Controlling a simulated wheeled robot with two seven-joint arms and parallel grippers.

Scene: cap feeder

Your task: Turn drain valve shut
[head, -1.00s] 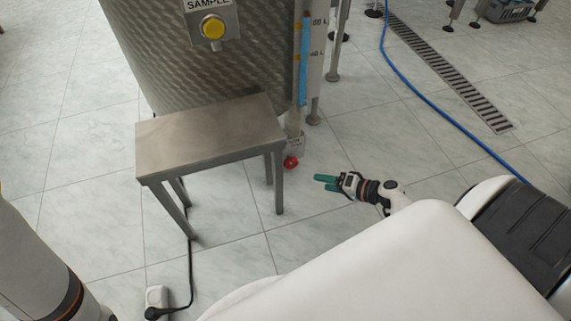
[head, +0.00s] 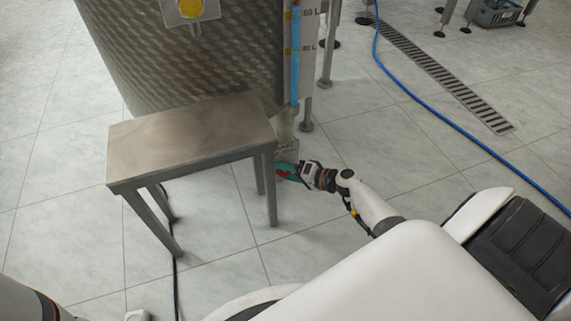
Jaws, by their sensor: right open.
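The red valve handle (head: 282,174) shows at the foot of the level gauge, low on the right side of the steel tank (head: 190,60). My right gripper (head: 284,170), with green fingers, is at the red handle and covers much of it. It is open, with the fingers reaching left at the handle. I cannot tell whether the fingers touch it. The gauge's lower fitting (head: 286,147) stands just above and behind the gripper. My left gripper is not in view; only part of my left arm shows at the lower left.
A steel stool (head: 190,135) stands in front of the tank, its right legs close to my right gripper. A blue hose (head: 420,110) and a floor drain grate (head: 440,75) lie to the right. A black cable (head: 175,260) runs under the stool.

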